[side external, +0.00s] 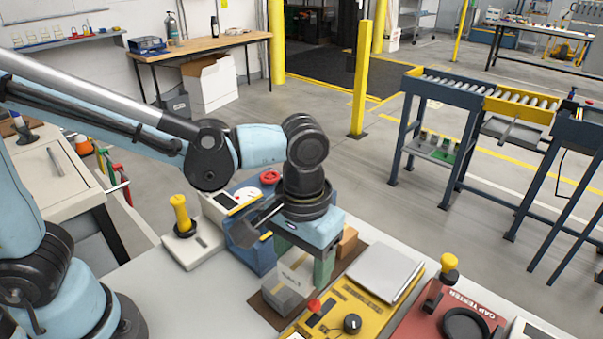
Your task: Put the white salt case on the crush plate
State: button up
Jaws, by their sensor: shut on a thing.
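The white salt case (289,287) is a small pale box with faint lettering at the lower middle of the side external view. My gripper (302,266) points down and is shut on it; a green-grey finger shows on the right side, and the gripper body hides the case's top. The case is over a brown mat, and I cannot tell whether it touches it. A flat silver square plate, which looks like the crush plate (384,271), lies on the yellow machine to the right of the case, apart from it.
The yellow machine (330,322) has a red knob and a black dial near the case. A small brown box (347,242) stands just behind my gripper. A red cap tester (450,322) is at the right. A blue machine (250,240) and a yellow-handled device (183,222) stand left.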

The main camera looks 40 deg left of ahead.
aim_at(303, 274)
jog(key=shift+s+d+r, duration=0.9)
jog(key=shift+s, duration=0.25)
jog(key=shift+w+r, duration=0.1)
jog(key=shift+r, duration=0.05)
jog(key=w+a+r+n, duration=0.2)
jog(key=w+a+n, duration=1.4)
jog(key=w, duration=0.1)
jog(key=shift+n, duration=0.5)
jog(key=f, duration=0.2)
jog(key=a+f, duration=0.1)
jog(key=f, duration=0.2)
jog(key=shift+w+a+f, duration=0.1)
jog(key=shift+w+f, duration=0.1)
jog(key=shift+f, duration=2.6)
jog(key=shift+f, duration=0.1)
jog(key=o, duration=1.1)
